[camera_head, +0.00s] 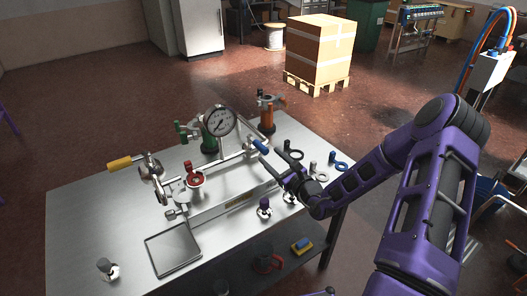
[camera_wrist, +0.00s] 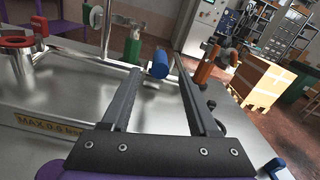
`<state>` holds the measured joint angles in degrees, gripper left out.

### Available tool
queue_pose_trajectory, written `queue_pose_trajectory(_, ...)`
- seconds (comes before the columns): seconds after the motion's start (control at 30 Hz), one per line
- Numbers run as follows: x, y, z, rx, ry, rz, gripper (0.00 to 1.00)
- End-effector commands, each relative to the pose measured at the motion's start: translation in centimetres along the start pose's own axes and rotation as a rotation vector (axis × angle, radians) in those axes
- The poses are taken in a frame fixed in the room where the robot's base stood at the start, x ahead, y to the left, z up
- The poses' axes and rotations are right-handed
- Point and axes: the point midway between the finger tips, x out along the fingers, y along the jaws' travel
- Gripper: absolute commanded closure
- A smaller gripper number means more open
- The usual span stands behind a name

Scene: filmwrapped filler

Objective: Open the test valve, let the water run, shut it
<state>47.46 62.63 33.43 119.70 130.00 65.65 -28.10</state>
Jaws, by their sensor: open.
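A metal pipe assembly stands on the steel bench (camera_head: 85,215). It carries a blue-ended lever (camera_head: 260,147), a yellow-handled lever (camera_head: 120,163) and a red ring handwheel (camera_head: 194,176). No label tells which is the test valve. My gripper (camera_head: 273,151) is open at the right end of the pipe, near the blue lever. In the wrist view the blue end (camera_wrist: 160,62) shows between my two fingers (camera_wrist: 159,66), near their tips; contact cannot be told. The red handwheel (camera_wrist: 16,42) is at the left there. I see no running water.
A round gauge (camera_head: 221,121) rises behind the pipe, with green (camera_head: 209,141) and orange (camera_head: 267,117) fittings at the bench's back. A shallow tray (camera_head: 172,249) lies in front. The bench's left front is mostly clear.

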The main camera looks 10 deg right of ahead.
Motion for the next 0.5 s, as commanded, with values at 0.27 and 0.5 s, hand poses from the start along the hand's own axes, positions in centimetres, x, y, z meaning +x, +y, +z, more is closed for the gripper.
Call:
queue_pose_trajectory(0.27, 4.3, 0.0, -0.1, 0.000, -0.001, 0.000, 0.39)
queue_pose_trajectory(0.5, 5.2, 0.0, 0.0, 0.000, 0.000, 0.000, 0.39)
